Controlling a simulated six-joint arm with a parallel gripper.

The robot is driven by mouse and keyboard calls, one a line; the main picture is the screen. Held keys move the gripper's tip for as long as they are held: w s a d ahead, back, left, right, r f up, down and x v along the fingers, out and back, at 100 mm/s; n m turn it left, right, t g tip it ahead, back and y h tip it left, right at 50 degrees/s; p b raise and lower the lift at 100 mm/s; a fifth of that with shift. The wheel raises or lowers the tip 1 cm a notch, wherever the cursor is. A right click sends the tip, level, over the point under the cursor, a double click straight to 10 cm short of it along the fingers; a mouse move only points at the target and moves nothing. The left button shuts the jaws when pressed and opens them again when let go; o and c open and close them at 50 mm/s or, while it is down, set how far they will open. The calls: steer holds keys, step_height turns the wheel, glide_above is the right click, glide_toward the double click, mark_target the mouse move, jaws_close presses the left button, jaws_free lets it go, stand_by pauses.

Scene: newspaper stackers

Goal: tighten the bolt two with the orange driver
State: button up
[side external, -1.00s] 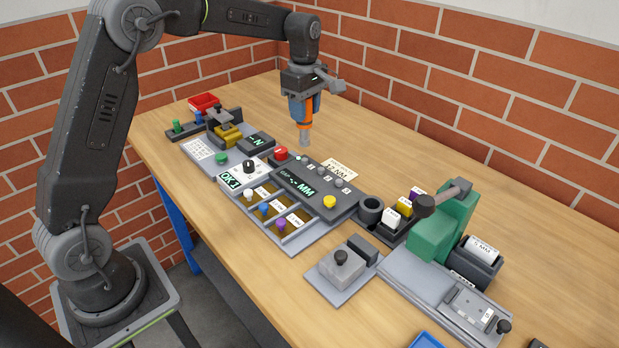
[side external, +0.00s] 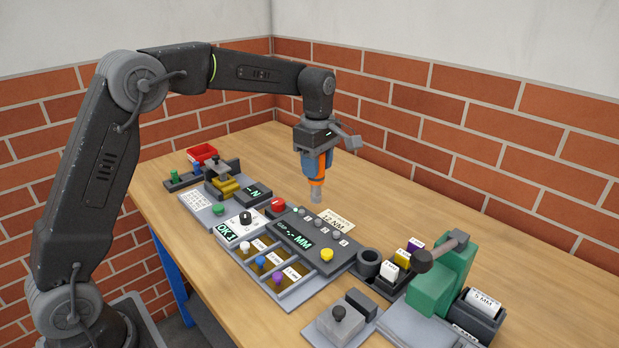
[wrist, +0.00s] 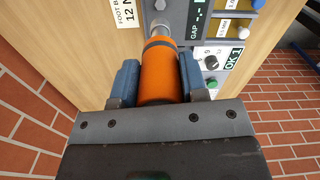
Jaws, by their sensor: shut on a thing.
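My gripper (side external: 316,165) is shut on the orange driver (side external: 317,173), which hangs upright with its grey socket end down. In the wrist view the driver (wrist: 160,75) sits between the blue finger pads. The socket is just above the back edge of the dark gauge block (side external: 300,238), near its row of small grey bolts (side external: 320,224). I cannot tell whether it touches a bolt. The bolts' number labels are too small to read surely. In the wrist view the driver hides much of what lies below it.
A "12 NM" card (side external: 335,220) lies behind the block. A red button (side external: 278,204), an "OK 1" display (side external: 228,232) and a yellow knob (side external: 327,254) are nearby. A green press (side external: 440,280) stands to the right.

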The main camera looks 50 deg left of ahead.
mark_target(319, 183)
steer(key=shift+d+r, duration=0.2)
steer(key=shift+d, duration=0.3)
steer(key=shift+f, duration=2.85)
steer(key=shift+f, duration=0.55)
stand_by(0.9)
steer(key=shift+r, duration=2.6)
